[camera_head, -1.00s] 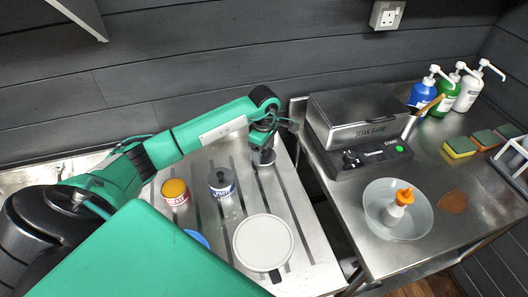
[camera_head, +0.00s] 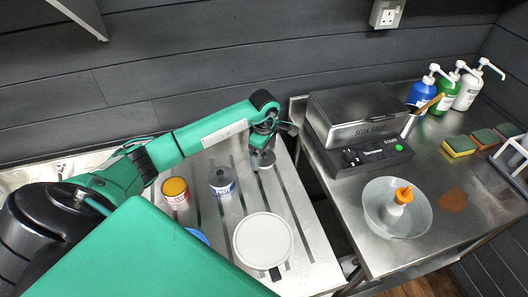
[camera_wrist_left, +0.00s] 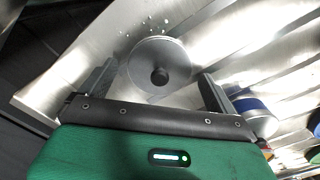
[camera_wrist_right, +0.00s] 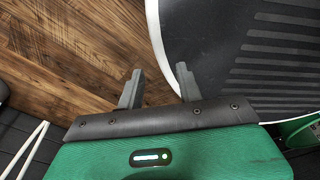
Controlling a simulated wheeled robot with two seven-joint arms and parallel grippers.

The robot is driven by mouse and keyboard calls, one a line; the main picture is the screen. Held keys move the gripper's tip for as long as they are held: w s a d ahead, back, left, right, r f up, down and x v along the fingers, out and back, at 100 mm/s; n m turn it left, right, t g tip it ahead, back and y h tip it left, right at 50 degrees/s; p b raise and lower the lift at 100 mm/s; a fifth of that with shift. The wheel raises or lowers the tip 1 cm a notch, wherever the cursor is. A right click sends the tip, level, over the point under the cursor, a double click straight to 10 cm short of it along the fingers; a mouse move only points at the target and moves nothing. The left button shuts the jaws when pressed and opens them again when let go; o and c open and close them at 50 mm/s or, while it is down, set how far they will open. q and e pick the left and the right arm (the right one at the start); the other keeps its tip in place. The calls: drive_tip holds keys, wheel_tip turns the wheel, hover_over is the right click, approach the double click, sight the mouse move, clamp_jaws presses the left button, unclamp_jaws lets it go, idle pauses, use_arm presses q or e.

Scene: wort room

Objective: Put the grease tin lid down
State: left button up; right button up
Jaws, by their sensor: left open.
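The grease tin lid (camera_wrist_left: 158,66), a round grey disc with a dark knob, lies flat on the steel draining board in the left wrist view. In the head view the lid (camera_head: 263,160) is partly hidden under my left gripper (camera_head: 263,147). My left gripper (camera_wrist_left: 158,74) is open, its fingers on either side of the lid with gaps. A red and white tin (camera_head: 176,191) with a yellow-orange top and a blue and white tin (camera_head: 222,181) with a grey top stand to its left. My right gripper (camera_wrist_right: 160,71) is open and empty above the wooden floor.
A round white-topped thing (camera_head: 263,241) and a partly hidden blue thing (camera_head: 199,236) are on the draining board (camera_head: 310,250). The soak bath (camera_head: 360,118) stands on the steel table to the right, with a bowl (camera_head: 372,217) holding an orange-topped bottle (camera_head: 402,196).

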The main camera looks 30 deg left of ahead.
use_arm(q)
wheel_tip(320, 180, up, 12)
drive_tip(key=b, duration=0.3)
use_arm(e)
drive_tip(key=shift+w+a+f, duration=0.15)
drive_tip(key=shift+w+f, duration=0.75)
drive_tip(key=shift+f, duration=0.3)
drive_tip(key=shift+s+d, duration=0.1)
drive_tip(key=shift+d, duration=0.1)
drive_tip(key=shift+s, duration=0.25)
